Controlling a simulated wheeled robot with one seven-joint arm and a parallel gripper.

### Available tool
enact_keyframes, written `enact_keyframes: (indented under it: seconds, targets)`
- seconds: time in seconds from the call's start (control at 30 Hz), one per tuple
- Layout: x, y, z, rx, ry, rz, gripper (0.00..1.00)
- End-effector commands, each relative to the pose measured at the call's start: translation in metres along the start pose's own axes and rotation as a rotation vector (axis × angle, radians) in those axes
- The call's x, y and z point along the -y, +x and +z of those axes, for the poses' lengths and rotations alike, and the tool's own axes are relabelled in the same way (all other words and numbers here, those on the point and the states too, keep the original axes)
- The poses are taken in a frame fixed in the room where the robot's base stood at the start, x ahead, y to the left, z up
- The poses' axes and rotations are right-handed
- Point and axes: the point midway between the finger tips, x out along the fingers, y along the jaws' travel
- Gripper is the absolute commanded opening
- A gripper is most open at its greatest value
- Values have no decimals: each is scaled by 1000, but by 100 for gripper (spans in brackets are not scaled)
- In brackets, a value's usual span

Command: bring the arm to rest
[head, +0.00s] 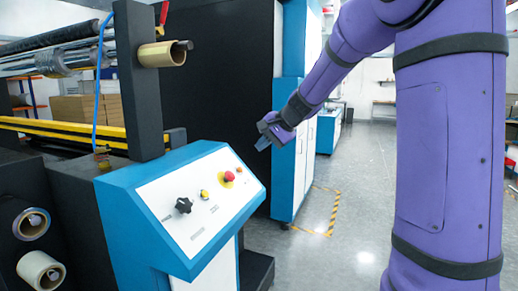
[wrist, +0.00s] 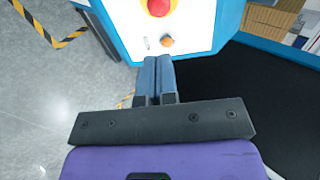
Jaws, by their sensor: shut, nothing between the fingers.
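My arm is purple with black bands and fills the right of the head view. My gripper (head: 267,138) hangs in the air to the right of the blue control console (head: 140,208), above the level of its panel, and looks apart from it. In the wrist view the two blue-grey fingers of my gripper (wrist: 156,68) lie side by side, shut and empty. They point toward the white console panel (wrist: 190,18), where a red button (wrist: 159,6) and an orange knob (wrist: 167,41) show near the top.
The laminating machine (head: 70,130) with its rolls stands at the left. A blue and white cabinet (head: 303,165) stands behind my gripper. Yellow-black floor tape (head: 328,225) marks the grey floor, which is clear between the cabinet and my arm.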

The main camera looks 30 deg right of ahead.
Motion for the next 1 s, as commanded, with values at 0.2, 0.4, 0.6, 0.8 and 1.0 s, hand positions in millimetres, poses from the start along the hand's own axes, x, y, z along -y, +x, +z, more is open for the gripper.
enact_keyframes:
  seconds: [0.2,0.4,0.6,0.8,1.0]
  targets:
    - [0,0,0,0,0,0,0]
    - [0,0,0,0,0,0,0]
    - [0,-12,23,14,-60,17,0]
    - [-13,-46,91,48,-252,86,0]
    - [-41,-79,156,66,-470,174,0]
